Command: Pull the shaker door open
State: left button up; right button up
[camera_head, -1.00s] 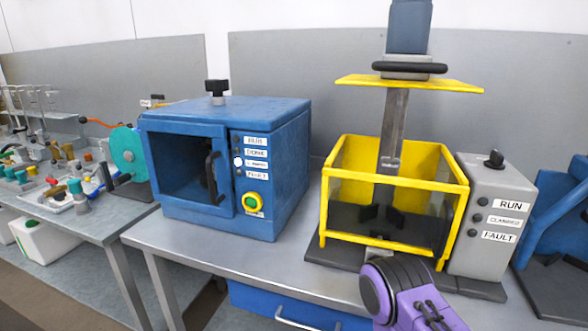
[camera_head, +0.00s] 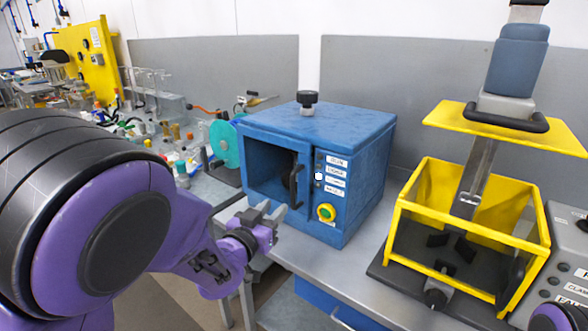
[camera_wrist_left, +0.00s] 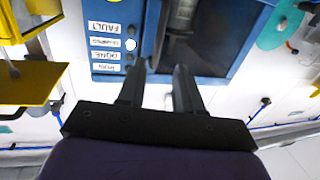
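The blue shaker (camera_head: 355,150) stands on the bench in the middle of the head view. Its door (camera_head: 268,172) has a dark window in a blue frame and looks closed. A black upright handle (camera_head: 296,185) sits at the door's right side, next to the labelled panel. My left gripper (camera_head: 268,212) is open and empty, low in front of the door and apart from the handle. In the left wrist view its two fingers (camera_wrist_left: 158,75) are spread, with the handle (camera_wrist_left: 157,30) beyond them, roughly in line with the gap. My right gripper is not visible.
A yellow open-topped guard (camera_head: 420,235) with a mixer column stands right of the shaker. A grey control box (camera_head: 570,265) is at the far right. A teal disc (camera_head: 224,145) and lab glassware are to the left. Bench (camera_head: 335,270) in front of the shaker is bare.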

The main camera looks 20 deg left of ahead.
aim_at(292, 185)
pick_arm(q)
jog(key=w+p, duration=0.1)
jog(key=w, duration=0.2)
jog(key=w+d+r+p, duration=0.1)
jog(key=w, duration=0.2)
jog(key=w+p, duration=0.1)
jog(key=w, duration=0.3)
jog(key=shift+d+r, duration=0.3)
jog(key=shift+d, duration=0.05)
jog(key=shift+w, duration=0.45)
jog(key=shift+f, duration=0.1)
grip_shut()
